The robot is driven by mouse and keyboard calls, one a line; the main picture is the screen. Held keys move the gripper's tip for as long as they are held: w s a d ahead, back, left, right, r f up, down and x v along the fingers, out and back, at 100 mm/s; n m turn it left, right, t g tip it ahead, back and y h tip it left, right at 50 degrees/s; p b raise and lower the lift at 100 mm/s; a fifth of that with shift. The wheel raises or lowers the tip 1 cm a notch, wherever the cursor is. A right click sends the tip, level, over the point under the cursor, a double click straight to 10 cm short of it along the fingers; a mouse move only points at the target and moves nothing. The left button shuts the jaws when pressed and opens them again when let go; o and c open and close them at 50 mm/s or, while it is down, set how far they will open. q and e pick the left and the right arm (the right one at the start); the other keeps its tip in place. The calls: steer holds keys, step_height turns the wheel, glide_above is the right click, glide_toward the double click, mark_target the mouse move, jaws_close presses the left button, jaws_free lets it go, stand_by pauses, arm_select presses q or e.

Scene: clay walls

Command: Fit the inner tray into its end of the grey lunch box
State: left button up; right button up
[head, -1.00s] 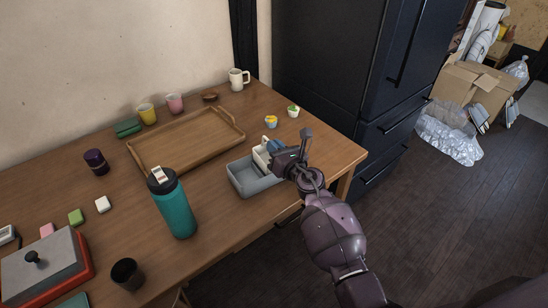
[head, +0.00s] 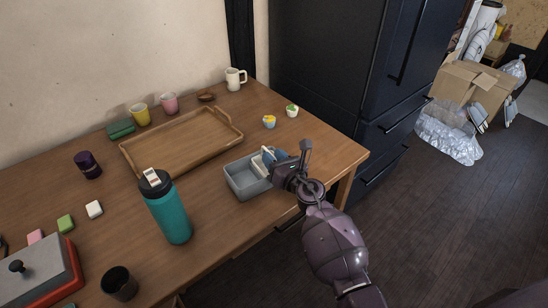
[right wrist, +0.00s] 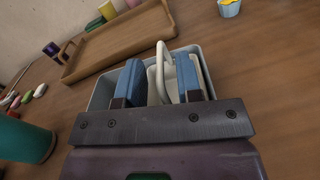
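The grey lunch box (head: 242,188) stands on the wooden table near its front right edge. The cream inner tray (right wrist: 153,88) with its upright loop handle (right wrist: 161,62) is at the right end of the box. In the head view my gripper hides most of it, and I cannot tell if it sits fully down. My right gripper (right wrist: 160,82) is over that end, its blue fingers apart on either side of the handle, with gaps between. It also shows in the head view (head: 273,158). My left gripper is in neither view.
A wooden tray (head: 150,162) lies behind the box. A teal bottle (head: 170,218) stands to its left. Two small cups (head: 269,121) (head: 292,111) stand behind right. The table is bare right of my gripper. A dark fridge (head: 325,60) stands beyond the table.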

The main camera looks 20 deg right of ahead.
steer(key=shift+r, duration=0.25)
steer(key=shift+s+d, duration=0.1)
steer(key=shift+s, duration=0.15)
steer(key=p+v, duration=0.1)
steer(key=v, duration=1)
steer(key=shift+s, duration=0.25)
steer(key=shift+f, duration=0.15)
